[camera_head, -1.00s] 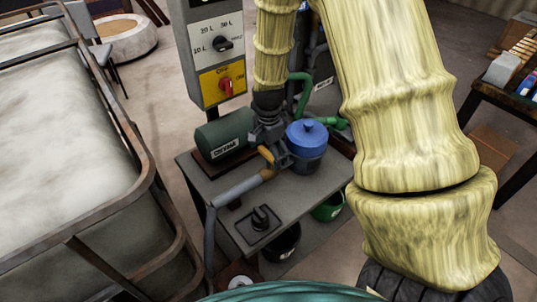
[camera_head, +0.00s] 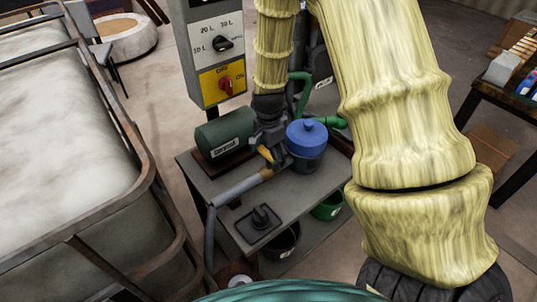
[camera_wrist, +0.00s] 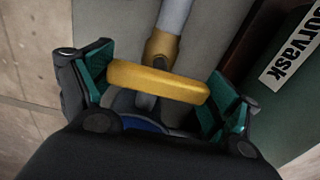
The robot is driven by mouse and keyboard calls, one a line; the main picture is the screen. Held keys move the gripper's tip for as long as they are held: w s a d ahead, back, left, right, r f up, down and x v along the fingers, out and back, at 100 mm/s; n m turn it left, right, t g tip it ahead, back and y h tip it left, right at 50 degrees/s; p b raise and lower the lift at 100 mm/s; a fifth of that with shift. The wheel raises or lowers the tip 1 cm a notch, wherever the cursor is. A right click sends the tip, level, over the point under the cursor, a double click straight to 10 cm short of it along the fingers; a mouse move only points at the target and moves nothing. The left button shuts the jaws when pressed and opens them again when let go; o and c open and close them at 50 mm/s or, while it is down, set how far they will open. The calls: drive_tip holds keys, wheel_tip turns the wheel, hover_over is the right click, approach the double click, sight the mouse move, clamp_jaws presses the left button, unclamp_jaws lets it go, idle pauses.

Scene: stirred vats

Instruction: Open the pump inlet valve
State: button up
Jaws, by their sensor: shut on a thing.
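The yellow valve handle (camera_wrist: 158,82) lies crosswise to the pipe in the wrist view, just below the brass valve body (camera_wrist: 161,46). My gripper (camera_wrist: 160,92) has its green-padded fingers at the two ends of the handle and is shut on it. In the head view my gripper (camera_head: 268,138) reaches down from above beside the pump. The handle (camera_head: 265,154) shows there as a small yellow bar, partly hidden by the gripper. The grey inlet pipe (camera_head: 237,187) runs down left from the brass fitting (camera_head: 267,174).
The green pump motor (camera_head: 224,134) is close left of the gripper, and a blue-lidded pot (camera_head: 307,140) is close right. A control box (camera_head: 215,45) stands behind. A caged white tank (camera_head: 60,130) fills the left side. The bench front (camera_head: 290,205) has bare room.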

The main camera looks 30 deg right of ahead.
drive_tip(key=shift+r, duration=0.1)
drive_tip(key=n+p, duration=0.2)
drive_tip(key=n, duration=0.1)
drive_tip(key=shift+n, duration=0.4)
drive_tip(key=n+p, duration=0.2)
drive_tip(key=n, duration=0.3)
drive_tip(key=shift+n, duration=0.3)
drive_tip(key=n+p, duration=0.2)
drive_tip(key=n, duration=0.2)
drive_tip(key=shift+n+p, duration=0.45)
drive_tip(key=shift+n, duration=1.95)
drive_tip(key=o, duration=0.8)
